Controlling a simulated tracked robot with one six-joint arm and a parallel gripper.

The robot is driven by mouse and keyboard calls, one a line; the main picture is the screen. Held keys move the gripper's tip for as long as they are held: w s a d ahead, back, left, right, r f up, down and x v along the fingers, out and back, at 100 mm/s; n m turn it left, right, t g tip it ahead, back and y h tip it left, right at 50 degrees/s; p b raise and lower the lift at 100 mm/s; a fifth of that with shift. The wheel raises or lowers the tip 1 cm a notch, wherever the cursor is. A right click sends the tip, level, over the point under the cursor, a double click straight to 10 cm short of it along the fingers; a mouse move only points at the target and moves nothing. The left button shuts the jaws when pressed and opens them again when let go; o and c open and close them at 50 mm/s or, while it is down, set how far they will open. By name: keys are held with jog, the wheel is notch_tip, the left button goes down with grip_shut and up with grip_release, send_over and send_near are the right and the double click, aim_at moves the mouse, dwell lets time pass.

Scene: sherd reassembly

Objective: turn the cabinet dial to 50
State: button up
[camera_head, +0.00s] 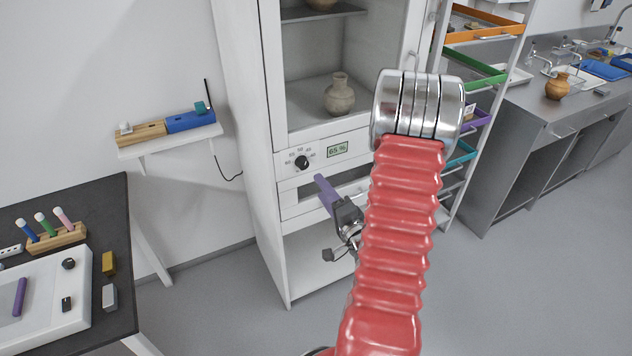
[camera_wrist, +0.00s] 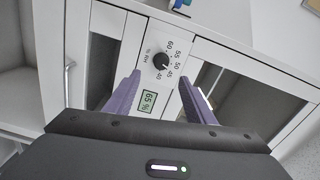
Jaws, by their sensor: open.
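The cabinet dial (camera_head: 302,162) is a small round black knob on the white front panel of the cabinet, left of a green display (camera_head: 337,149) that reads 65 %. In the wrist view the dial (camera_wrist: 160,61) sits in a ring of numbers from 40 to 60; its exact setting is too small to tell. My gripper (camera_wrist: 154,80) is open, its two purple fingers apart with the dial beyond and between their tips, not touching it. In the head view my gripper (camera_head: 321,180) is below and right of the dial; only one purple finger shows clearly.
The cabinet (camera_head: 240,130) holds a clay jug (camera_head: 339,95) behind its upper door. A wall shelf (camera_head: 170,144) with wooden and blue blocks is to the left. A dark table (camera_head: 112,215) stands at the lower left. A rack of coloured trays (camera_head: 484,76) and a steel counter (camera_head: 530,105) are right.

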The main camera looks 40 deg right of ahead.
jog(key=shift+v, duration=1.4)
jog(key=shift+d, duration=0.1)
